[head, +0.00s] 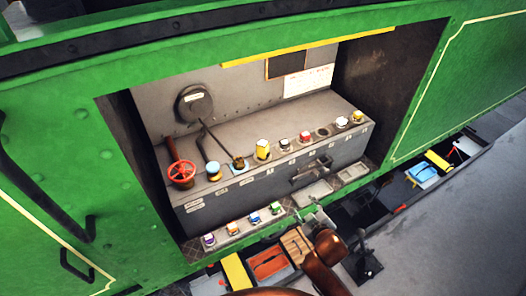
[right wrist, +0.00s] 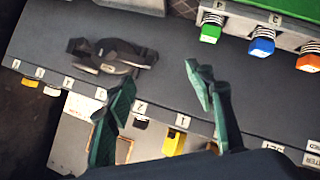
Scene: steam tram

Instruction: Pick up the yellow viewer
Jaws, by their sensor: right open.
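A yellow piece with a pale top (head: 262,149), which looks like the yellow viewer, stands upright in the upper row of the grey console. In the right wrist view its yellow part (right wrist: 175,140) shows beyond the console edge, between my fingers and low in the picture. Its shape is too small to be certain. My right gripper (head: 317,213) is in front of the console's lower ledge, below and right of the yellow piece. Its two dark fingers with green pads (right wrist: 160,100) are apart, with nothing between them. My left gripper is not in view.
A black handle (right wrist: 110,55) sticks out of the console front. Green (right wrist: 210,28), blue (right wrist: 262,42) and orange knobs stand on the lower ledge. A red wheel (head: 181,173) stands at the left. Another yellow block (head: 437,160) lies low at the right. Green walls frame the opening.

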